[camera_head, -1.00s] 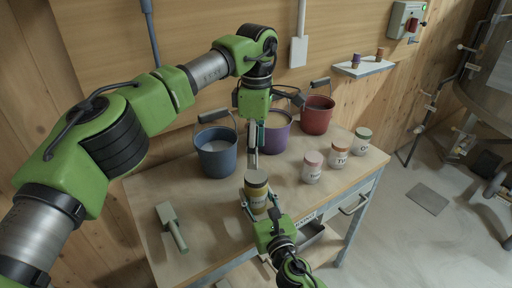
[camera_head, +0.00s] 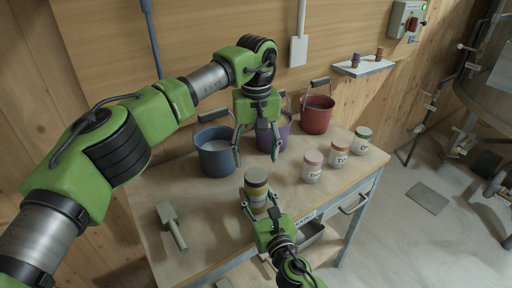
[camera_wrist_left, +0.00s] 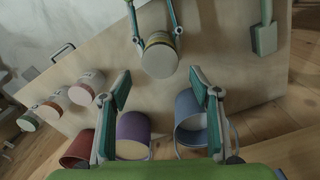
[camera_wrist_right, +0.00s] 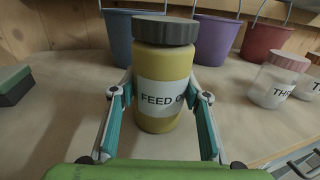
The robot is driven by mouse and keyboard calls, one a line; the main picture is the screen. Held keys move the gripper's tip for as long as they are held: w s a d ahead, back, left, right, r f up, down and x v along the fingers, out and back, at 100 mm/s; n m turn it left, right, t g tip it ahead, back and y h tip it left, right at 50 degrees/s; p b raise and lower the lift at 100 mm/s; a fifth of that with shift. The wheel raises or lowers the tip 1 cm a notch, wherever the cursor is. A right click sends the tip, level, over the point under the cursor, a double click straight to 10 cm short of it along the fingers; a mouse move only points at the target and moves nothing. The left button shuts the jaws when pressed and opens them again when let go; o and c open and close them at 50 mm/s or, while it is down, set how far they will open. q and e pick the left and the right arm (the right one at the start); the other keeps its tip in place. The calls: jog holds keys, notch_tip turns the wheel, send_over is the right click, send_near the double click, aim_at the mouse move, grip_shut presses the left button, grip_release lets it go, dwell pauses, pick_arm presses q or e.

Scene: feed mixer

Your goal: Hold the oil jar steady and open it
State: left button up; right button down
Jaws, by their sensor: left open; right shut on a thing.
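The oil jar (camera_head: 256,191) is yellow with a dark grey-brown lid and stands upright on the table. In the right wrist view the jar (camera_wrist_right: 162,90) has a label reading "FEED O…", partly hidden, and its lid (camera_wrist_right: 165,30) is on. My right gripper (camera_head: 258,208) is shut on the jar's body from the front, with one finger on each side. My left gripper (camera_head: 257,157) is open and empty above and behind the jar, fingers pointing down. In the left wrist view the jar's lid (camera_wrist_left: 159,58) lies beyond the open left fingers (camera_wrist_left: 163,85), apart from them.
Blue (camera_head: 215,158), purple (camera_head: 283,136) and red (camera_head: 317,115) buckets stand along the back. Small jars with pink (camera_head: 312,166), orange (camera_head: 339,153) and green (camera_head: 361,141) lids stand to the right. The front-left tabletop is mostly clear.

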aim_at(256, 175)
pick_arm(q)
notch_tip(256, 175, down, 6)
jog(key=shift+r, duration=0.1)
pick_arm(e)
jog(key=shift+f, duration=0.15)
pick_arm(q)
jog(key=shift+c, duration=0.4)
